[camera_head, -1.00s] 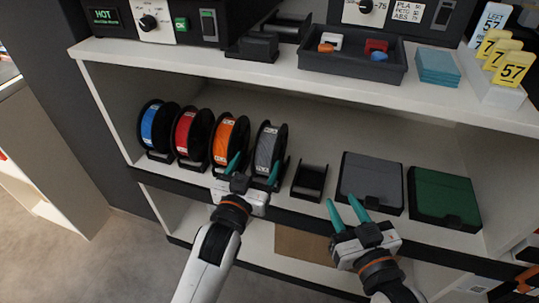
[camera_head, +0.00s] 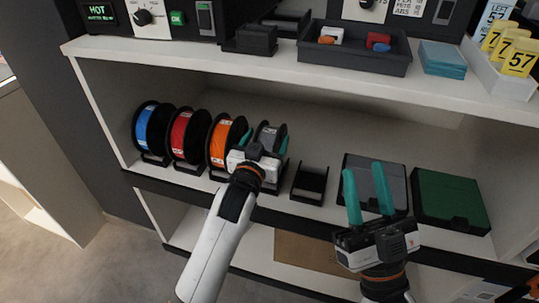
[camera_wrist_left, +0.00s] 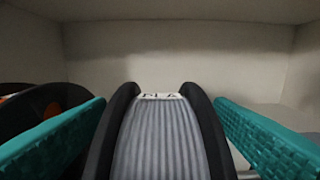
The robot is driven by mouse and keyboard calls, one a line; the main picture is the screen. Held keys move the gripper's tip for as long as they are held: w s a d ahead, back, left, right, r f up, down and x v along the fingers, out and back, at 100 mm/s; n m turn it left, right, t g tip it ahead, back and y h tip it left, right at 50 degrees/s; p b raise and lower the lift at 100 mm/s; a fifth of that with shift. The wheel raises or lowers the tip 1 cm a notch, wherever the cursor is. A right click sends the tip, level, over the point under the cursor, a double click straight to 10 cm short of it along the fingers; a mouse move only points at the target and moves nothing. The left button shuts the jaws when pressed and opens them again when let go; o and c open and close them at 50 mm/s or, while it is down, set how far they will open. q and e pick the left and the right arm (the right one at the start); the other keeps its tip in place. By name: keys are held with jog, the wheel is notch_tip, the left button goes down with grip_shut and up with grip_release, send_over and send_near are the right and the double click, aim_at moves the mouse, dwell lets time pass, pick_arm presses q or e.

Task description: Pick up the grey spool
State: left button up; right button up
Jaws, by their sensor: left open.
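The grey spool (camera_head: 266,132) has black flanges and stands upright in the row on the middle shelf, partly hidden behind my left gripper in the head view. In the left wrist view the grey spool (camera_wrist_left: 161,138) fills the centre, with a white label at its top. My left gripper (camera_head: 263,144) is open, its teal fingers on either side of the spool, as the left wrist view (camera_wrist_left: 160,135) also shows. A gap shows beside the right finger. My right gripper (camera_head: 367,192) has its two teal fingers apart and empty, in front of the grey box.
Orange (camera_head: 221,141), red (camera_head: 182,133) and blue (camera_head: 147,128) spools stand left of the grey one. An empty black holder (camera_head: 309,183), a grey box (camera_head: 365,171) and a green box (camera_head: 448,199) are to the right. The upper shelf (camera_head: 190,55) overhangs.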

pick_arm(q)
jog(key=shift+w+d, duration=0.1)
jog(key=shift+w, duration=0.2)
grip_shut()
jog(key=shift+r, duration=0.1)
pick_arm(e)
jog(key=shift+s+r+t, duration=0.25)
jog(key=shift+s+t, duration=0.05)
